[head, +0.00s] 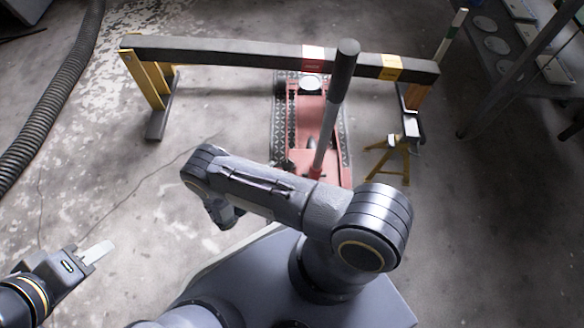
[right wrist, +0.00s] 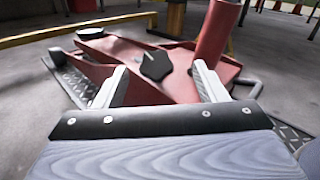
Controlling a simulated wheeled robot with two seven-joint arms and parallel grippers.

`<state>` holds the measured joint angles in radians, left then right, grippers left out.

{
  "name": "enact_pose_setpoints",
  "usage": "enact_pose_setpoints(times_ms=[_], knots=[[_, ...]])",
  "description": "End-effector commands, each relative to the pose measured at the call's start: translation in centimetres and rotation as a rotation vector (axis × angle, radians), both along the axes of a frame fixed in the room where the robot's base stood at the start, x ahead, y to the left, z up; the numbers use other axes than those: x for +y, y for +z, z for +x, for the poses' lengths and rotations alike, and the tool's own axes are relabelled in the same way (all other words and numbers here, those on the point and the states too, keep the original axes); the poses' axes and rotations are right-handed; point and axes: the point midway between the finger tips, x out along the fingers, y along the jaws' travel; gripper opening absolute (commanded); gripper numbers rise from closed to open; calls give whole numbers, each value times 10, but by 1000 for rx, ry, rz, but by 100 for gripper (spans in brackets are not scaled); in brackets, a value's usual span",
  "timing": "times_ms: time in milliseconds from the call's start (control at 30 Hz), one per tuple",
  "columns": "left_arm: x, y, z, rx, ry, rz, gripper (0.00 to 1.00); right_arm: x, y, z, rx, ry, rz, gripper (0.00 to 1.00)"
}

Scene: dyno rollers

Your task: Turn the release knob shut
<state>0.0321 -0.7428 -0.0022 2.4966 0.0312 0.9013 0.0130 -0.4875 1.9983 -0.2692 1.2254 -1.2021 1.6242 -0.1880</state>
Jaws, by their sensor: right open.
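The release knob (right wrist: 155,66) is a black, many-sided knob with a thin yellow-green mark on top, on the red floor jack (right wrist: 105,50). In the right wrist view my right gripper (right wrist: 160,78) is open, its two pale fingers apart. The knob appears between and just beyond the fingertips; I cannot tell whether they touch it. In the head view the jack (head: 313,108) lies under a beam, and my right arm hides the knob and right gripper. My left gripper (head: 97,252) is at the lower left, far from the jack; its finger opening is unclear.
The jack handle (head: 335,100) rises close beside the knob, its red socket (right wrist: 216,36) right of the fingers. A dark beam (head: 230,53) on yellow stands crosses behind. A yellow stand (head: 390,150) is right of the jack. A hose (head: 55,110) lies left; floor between is clear.

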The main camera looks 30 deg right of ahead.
Motion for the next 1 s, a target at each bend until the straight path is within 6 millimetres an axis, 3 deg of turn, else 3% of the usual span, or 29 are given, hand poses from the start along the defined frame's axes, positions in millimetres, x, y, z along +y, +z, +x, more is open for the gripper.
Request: enact_pose_setpoints(times_ms=[167,600,967,1000], knots=[[0,-5,0,0,0,0,34,-9,-8,1,7,22,-16,65],[0,-17,0,0,0,0,34,-70,-8,14,8,17,-14,65],[0,-17,0,0,0,0,34,-76,-7,15,8,19,-14,65],[0,-17,0,0,0,0,34,-76,-7,15,8,19,-14,60]])
